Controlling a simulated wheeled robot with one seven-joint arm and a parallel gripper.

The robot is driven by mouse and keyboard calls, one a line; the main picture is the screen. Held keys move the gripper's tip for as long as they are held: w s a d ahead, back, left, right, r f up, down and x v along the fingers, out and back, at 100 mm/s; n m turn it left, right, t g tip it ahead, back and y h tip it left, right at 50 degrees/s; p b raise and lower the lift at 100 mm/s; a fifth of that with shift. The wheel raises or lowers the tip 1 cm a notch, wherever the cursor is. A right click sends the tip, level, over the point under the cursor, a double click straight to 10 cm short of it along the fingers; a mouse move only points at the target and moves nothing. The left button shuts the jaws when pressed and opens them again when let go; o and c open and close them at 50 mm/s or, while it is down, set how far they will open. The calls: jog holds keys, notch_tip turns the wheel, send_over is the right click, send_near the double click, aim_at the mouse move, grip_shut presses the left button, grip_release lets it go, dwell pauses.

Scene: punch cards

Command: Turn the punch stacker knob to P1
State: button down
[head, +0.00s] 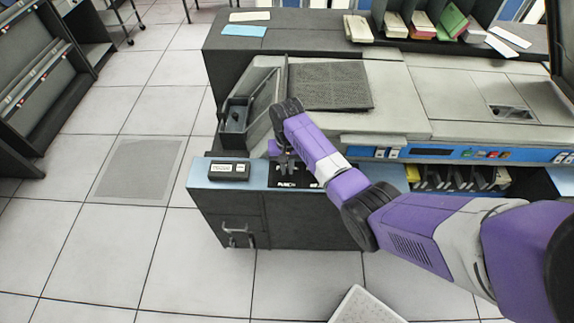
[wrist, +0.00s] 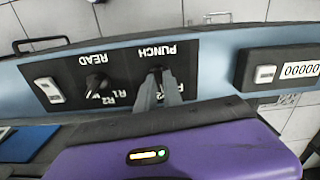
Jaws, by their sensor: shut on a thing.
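The black panel (head: 282,182) with the PUNCH label is on the near ledge of the machine in the head view, and shows upside down in the wrist view (wrist: 120,66). My gripper (wrist: 158,76) is shut on the punch stacker knob (wrist: 155,70), a small dark knob beside the PUNCH label. The fingers hide most of the knob, and I cannot read which position it points to. In the head view, my gripper (head: 285,166) reaches down to the panel, and my arm covers the panel's right part.
A similar READ knob (wrist: 96,81) and a white switch (wrist: 47,90) sit left of the fingers in the wrist view. A counter box (head: 229,170) stands left of the panel in the head view. Card trays (head: 420,25) line the back.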

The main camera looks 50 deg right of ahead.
aim_at(287, 170)
jog(key=n+p, duration=0.1)
jog(key=n, duration=0.2)
jog(key=shift+r+n, duration=0.1)
jog(key=shift+n, duration=0.2)
jog(key=shift+n+p, duration=0.3)
jog(key=shift+n, duration=1.5)
jog(key=c, duration=1.5)
grip_release()
jog(key=shift+r+b, duration=0.45)
jog(key=shift+r, duration=3.4)
